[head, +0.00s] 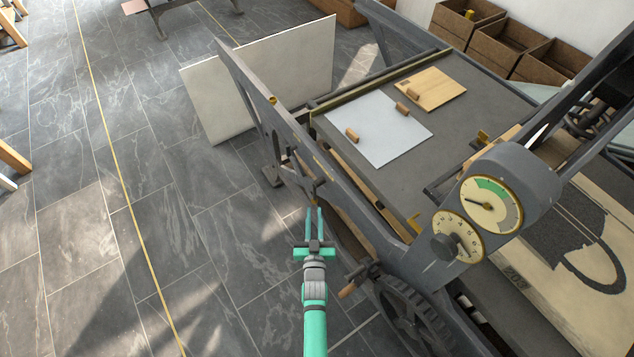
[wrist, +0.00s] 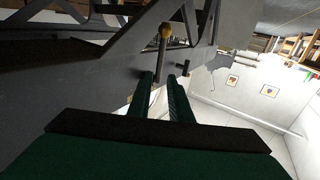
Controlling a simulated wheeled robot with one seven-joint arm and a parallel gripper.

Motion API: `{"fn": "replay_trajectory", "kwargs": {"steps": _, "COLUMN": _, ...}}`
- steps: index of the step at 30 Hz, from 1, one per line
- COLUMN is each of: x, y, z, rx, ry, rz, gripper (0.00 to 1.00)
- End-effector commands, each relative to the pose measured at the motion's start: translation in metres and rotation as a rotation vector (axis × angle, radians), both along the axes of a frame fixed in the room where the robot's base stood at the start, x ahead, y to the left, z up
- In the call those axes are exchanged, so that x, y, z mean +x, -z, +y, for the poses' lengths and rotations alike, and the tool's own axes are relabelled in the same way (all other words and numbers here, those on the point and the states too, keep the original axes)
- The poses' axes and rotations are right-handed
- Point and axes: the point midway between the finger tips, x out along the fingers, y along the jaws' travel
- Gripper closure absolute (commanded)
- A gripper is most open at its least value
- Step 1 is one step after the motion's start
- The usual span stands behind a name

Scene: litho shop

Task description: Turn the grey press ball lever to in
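The ball lever, a thin grey rod with a brass-coloured ball (wrist: 165,31) at its end, stands against the press's grey side frame in the wrist view. It lies beyond my fingertips, roughly in line with the gap between them. In the head view a small brass knob (head: 272,100) shows on the press's left side rail; I cannot tell whether it is the same ball. My gripper (head: 314,212) is beside the press's left side, its two green fingers apart with nothing between them. In the wrist view my gripper (wrist: 164,80) is also open, apart from the ball.
The grey press bed (head: 455,125) carries a pale sheet (head: 385,138) and a wooden board (head: 440,88). A spoked wheel (head: 405,315) and a wooden handle (head: 347,291) are right of my arm. A white panel (head: 290,70) leans behind the press.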

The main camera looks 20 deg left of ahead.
Motion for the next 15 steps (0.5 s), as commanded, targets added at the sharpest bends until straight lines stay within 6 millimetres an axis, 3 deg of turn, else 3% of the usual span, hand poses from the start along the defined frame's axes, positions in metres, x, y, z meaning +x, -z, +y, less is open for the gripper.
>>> {"fn": "replay_trajectory", "kwargs": {"steps": 15, "x": 0.075, "y": -0.002, "z": 0.025, "rx": 0.002, "ry": 0.001, "rz": -0.002, "gripper": 0.82}}
